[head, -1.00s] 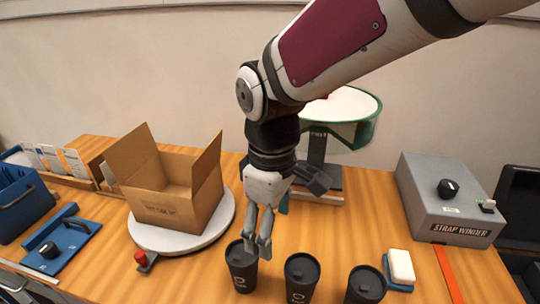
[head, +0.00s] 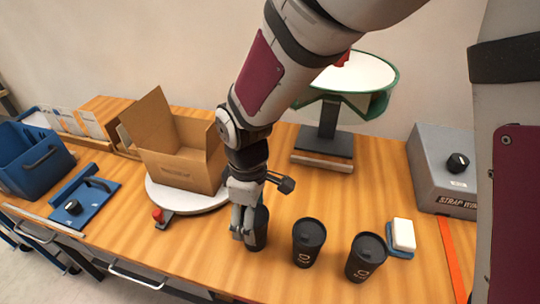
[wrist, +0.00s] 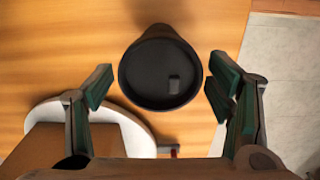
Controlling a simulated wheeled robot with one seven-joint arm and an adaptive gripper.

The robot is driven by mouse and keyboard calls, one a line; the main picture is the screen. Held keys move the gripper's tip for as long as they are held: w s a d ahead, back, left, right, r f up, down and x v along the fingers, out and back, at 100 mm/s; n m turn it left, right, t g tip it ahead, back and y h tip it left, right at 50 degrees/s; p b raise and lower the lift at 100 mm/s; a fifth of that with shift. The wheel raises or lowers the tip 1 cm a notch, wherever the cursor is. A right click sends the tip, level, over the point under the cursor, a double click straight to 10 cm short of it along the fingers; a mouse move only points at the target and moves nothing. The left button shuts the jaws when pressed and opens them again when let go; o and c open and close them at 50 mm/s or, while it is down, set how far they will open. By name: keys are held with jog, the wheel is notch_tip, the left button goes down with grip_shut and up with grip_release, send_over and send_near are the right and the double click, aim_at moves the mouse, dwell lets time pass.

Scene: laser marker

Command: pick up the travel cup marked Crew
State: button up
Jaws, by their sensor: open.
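Three black travel cups with dark lids stand upright in a row near the table's front edge. The left cup (head: 260,228) is partly hidden behind my gripper (head: 243,226) in the head view. The middle cup (head: 307,243) and right cup (head: 365,258) carry small pale marks too small to read; the left cup's mark is hidden. In the wrist view my gripper (wrist: 158,84) is open, with one finger on each side of a cup's lid (wrist: 158,75). Small gaps show between the lid and both fingertips.
An open cardboard box (head: 178,160) sits on a round white turntable (head: 165,203) left of my gripper. A white sponge on a blue holder (head: 402,236) lies beside the right cup. A grey strap winder (head: 440,165) stands at right; a green-rimmed stand (head: 328,125) is behind.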

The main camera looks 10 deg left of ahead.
notch_tip(320, 180, down, 5)
jog(key=shift+d+r, duration=0.1)
jog(key=shift+d, duration=0.05)
jog(key=c, duration=0.7)
